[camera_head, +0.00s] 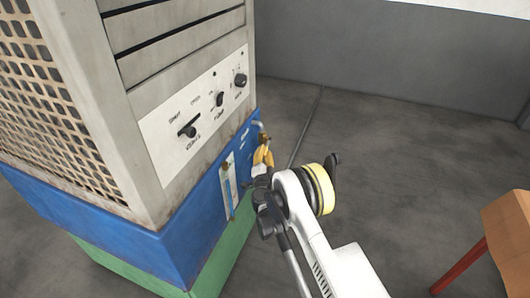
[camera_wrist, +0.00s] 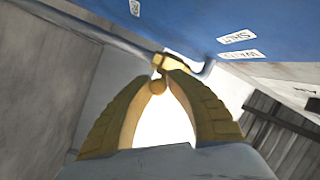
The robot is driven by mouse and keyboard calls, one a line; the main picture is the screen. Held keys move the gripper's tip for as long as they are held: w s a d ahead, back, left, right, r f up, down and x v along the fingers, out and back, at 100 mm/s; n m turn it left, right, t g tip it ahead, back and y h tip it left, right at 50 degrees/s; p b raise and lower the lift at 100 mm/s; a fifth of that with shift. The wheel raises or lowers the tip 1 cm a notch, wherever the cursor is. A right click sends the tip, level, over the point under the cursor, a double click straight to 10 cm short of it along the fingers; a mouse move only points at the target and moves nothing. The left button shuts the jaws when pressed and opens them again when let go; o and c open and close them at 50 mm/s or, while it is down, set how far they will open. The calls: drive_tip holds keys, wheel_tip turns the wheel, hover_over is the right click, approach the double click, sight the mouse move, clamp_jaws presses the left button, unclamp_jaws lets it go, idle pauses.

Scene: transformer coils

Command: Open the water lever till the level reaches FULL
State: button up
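The water lever (camera_head: 264,138) is a small brass valve on a grey pipe at the edge of the machine's blue band. In the wrist view the brass valve (camera_wrist: 158,62) and its round knob show at my fingertips. My gripper (camera_head: 264,156) has yellow fingers and reaches the lever from below. In the wrist view the tips of my gripper (camera_wrist: 160,80) are drawn close together on the brass part, with little gap beside it.
The machine has a grey control panel (camera_head: 195,113) with black knobs above the blue band and a green base (camera_head: 225,255). White labels (camera_wrist: 238,37) are on the blue face. An orange-brown stool (camera_head: 505,225) stands at the right. The grey floor between is clear.

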drive_tip(key=shift+o, duration=1.4)
drive_tip(key=shift+a, duration=0.15)
drive_tip(key=s, duration=0.7)
drive_tip(key=shift+s+f, duration=0.15)
drive_tip(key=shift+s, duration=0.15)
